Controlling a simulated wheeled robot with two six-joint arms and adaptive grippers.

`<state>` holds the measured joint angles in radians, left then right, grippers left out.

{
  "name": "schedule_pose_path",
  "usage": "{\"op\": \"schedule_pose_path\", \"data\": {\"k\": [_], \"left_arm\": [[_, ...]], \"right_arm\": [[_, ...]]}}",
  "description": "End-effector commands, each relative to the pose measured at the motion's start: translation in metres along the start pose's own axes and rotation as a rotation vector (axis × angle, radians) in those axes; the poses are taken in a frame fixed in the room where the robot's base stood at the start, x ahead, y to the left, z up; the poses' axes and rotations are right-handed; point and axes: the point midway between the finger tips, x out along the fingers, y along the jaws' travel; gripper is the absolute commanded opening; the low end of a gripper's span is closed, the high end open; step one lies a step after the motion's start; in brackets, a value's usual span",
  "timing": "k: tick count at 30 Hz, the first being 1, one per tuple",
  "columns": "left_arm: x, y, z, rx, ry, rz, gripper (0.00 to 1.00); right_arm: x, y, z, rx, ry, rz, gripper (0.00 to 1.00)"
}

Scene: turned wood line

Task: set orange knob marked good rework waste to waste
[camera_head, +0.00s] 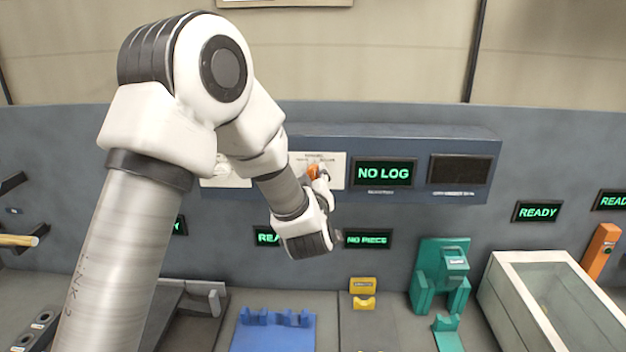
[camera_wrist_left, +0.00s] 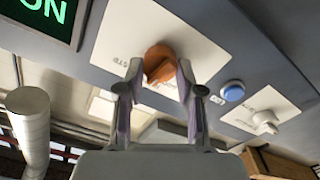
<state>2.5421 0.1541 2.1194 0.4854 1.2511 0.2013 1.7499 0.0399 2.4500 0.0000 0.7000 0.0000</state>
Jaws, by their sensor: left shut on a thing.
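The orange knob (camera_head: 313,170) sits on a white label plate (camera_head: 336,172) on the blue-grey wall panel. In the left wrist view the knob (camera_wrist_left: 159,61) is between the two fingers of my left gripper (camera_wrist_left: 158,78), which touch its sides. My left gripper (camera_head: 321,178) is shut on the knob, its arm reaching in from the left. The plate's small print is partly hidden and too small to read, so I cannot tell which mark the knob points at. My right gripper is in neither view.
A "NO LOG" display (camera_head: 384,173) and a dark display (camera_head: 459,169) are right of the knob. A blue button (camera_wrist_left: 232,92) and a white knob (camera_wrist_left: 265,121) are nearby. Below stand a blue fixture (camera_head: 270,335), a yellow block (camera_head: 363,288) and a green fixture (camera_head: 424,280).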

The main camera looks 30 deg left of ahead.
Motion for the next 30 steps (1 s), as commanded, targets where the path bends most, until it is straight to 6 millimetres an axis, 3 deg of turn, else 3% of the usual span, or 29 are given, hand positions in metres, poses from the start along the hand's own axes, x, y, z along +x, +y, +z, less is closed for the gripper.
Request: {"op": "schedule_pose_path", "data": {"k": [18, 30], "left_arm": [[0.0014, 0.0051, -0.0045, 0.486, 0.014, 0.003, 0.01], [0.0014, 0.0054, -0.0042, 0.623, 0.014, 0.002, 0.02]], "right_arm": [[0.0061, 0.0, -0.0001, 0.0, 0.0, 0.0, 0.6], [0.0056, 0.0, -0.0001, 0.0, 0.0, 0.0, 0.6]]}}
